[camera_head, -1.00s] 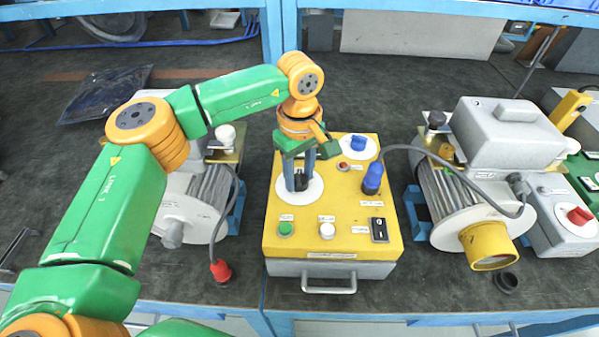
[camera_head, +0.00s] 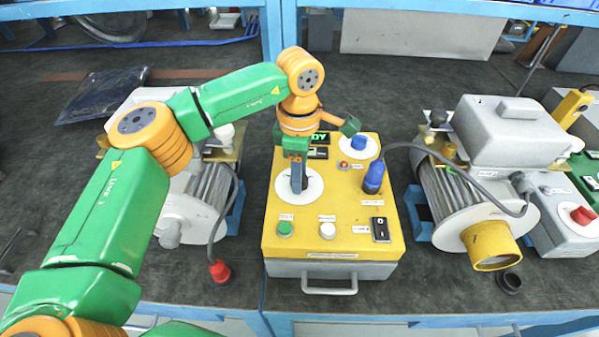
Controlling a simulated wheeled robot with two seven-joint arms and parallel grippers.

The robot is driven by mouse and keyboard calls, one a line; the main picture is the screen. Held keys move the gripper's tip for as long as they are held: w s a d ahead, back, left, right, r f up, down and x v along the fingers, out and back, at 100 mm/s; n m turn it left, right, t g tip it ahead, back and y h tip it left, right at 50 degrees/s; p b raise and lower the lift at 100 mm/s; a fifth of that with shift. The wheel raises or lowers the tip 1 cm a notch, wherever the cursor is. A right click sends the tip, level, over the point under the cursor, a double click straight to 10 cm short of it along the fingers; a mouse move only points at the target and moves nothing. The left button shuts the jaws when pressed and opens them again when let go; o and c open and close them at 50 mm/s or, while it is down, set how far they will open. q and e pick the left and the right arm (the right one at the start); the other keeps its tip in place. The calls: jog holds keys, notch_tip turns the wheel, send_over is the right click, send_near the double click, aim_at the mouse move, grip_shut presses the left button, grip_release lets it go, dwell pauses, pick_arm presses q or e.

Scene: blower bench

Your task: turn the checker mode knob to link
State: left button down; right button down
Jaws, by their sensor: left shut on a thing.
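The checker (camera_head: 275,240) is a yellow-topped grey box at the bench's front middle. Its mode knob is a dark knob on a white round dial (camera_head: 311,192) at the panel's left. My left gripper (camera_head: 297,188) points down over this dial and is shut on the knob, which its fingers mostly hide. The dial's labels are too small or hidden to read. A small display with green letters (camera_head: 320,138) shows behind the gripper. My right gripper is not in view.
The panel also bears a blue knob (camera_head: 359,143), a blue plug (camera_head: 373,178) with a grey cable, green (camera_head: 285,229) and white (camera_head: 327,231) buttons, and a black rocker switch (camera_head: 380,229). Grey blowers stand on both sides, the right one with a yellow outlet (camera_head: 490,246).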

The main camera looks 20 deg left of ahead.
pick_arm(q)
jog(key=shift+n, duration=0.8)
jog(key=shift+c, duration=1.9)
grip_release()
jog(key=shift+r, duration=0.1)
notch_tip(320, 180, up, 7)
